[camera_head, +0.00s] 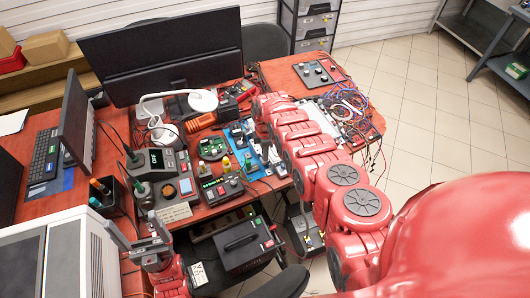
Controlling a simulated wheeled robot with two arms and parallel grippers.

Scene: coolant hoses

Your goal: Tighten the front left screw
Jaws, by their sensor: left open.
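My left gripper (137,236) is at the lower left, in front of the table's front edge. Its two grey fingers point up and stand apart, with nothing seen between them. My right arm (310,152) reaches from the lower right over the table. Its far end is above the blue and white parts in the middle of the table, and the right gripper's fingers are too small and hidden to read. I cannot make out the front left screw or any coolant hose with certainty; my right arm covers part of that area.
The red table (215,205) is crowded. A soldering station (160,162), a green circuit board (212,147), a black control box (222,188) and a large monitor (165,55) stand on it. Tangled wires (345,103) lie at the right. A black case (245,243) sits below the front edge.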

